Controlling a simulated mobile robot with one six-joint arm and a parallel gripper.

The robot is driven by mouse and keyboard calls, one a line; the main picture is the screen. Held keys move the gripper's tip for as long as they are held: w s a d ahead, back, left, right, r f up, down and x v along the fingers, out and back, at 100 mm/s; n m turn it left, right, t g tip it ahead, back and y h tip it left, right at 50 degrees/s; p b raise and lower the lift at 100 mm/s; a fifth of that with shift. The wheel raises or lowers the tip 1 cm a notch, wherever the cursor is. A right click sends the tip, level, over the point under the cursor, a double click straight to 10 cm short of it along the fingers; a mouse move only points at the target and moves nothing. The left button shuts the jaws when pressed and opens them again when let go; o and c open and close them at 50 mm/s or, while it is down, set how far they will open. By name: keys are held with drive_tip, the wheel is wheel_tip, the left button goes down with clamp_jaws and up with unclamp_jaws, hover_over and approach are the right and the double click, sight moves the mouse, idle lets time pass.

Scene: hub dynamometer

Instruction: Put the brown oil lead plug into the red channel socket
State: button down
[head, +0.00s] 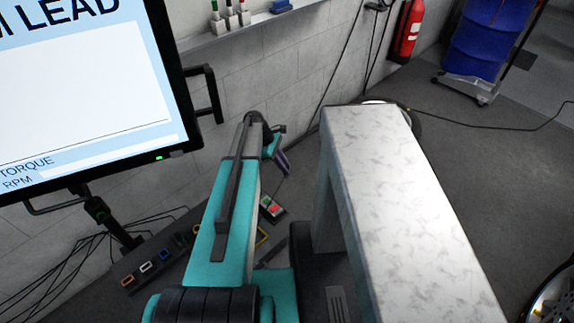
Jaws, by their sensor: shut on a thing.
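My gripper (283,164) is small and dark at the far end of my teal arm, above the floor by the wall, partly hidden by the wrist. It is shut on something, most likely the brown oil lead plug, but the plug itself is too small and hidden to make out. A row of coloured sockets runs along a dark strip at lower left: an orange one (128,280), a white one (146,267) and a blue one (165,254). My arm covers part of this row. I cannot pick out the red channel socket for certain.
A small box with green and red faces (271,208) lies below my gripper. A monitor (90,95) stands at left, with cables under it. A wall shelf (250,28) holds several tools.

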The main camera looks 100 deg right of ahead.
drive_tip(key=shift+w+a+b, duration=3.3)
drive_tip(key=shift+w+a, duration=7.35)
drive_tip(key=shift+w, duration=2.3)
drive_tip(key=w+d+p, duration=0.2)
drive_tip(key=w+d, duration=0.2)
drive_tip(key=d, duration=0.1)
drive_tip(key=shift+w+d+f, duration=0.25)
drive_tip(key=shift+w+f, duration=0.1)
drive_tip(key=shift+f, duration=0.1)
